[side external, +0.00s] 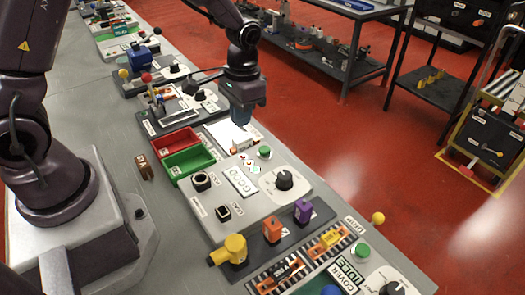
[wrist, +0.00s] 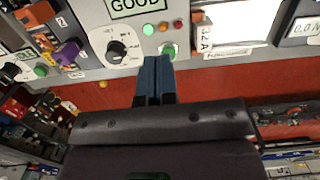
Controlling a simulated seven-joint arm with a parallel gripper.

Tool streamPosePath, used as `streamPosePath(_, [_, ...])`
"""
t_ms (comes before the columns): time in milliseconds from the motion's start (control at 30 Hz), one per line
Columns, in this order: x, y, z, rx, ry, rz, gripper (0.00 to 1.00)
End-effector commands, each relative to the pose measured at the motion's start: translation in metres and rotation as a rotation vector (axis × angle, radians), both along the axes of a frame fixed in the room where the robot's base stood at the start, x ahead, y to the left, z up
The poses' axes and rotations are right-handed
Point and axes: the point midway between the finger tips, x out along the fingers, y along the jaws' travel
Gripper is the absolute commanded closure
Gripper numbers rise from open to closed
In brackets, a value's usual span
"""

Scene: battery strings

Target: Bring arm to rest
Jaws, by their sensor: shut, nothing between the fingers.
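The panel's black dial (wrist: 117,50) is to the left of the fingers.
A red bin (side external: 175,143) and a green bin (side external: 188,162) stand left of the white plate. Yellow, orange and purple blocks (side external: 273,229) stand on a dark strip at the front. The red floor (side external: 330,130) beyond is open.

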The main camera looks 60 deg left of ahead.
Motion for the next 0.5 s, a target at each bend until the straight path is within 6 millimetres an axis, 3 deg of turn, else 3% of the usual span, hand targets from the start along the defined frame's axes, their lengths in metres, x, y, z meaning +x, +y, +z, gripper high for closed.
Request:
streamPosePath(33, [-0.010,-0.001,0.022,0.001,-0.025,0.000,1.00])
streamPosePath(200, [-0.048,-0.004,0.080,0.004,-0.104,0.001,1.00])
streamPosePath(500, [-0.120,-0.009,0.152,0.006,-0.309,-0.002,1.00])
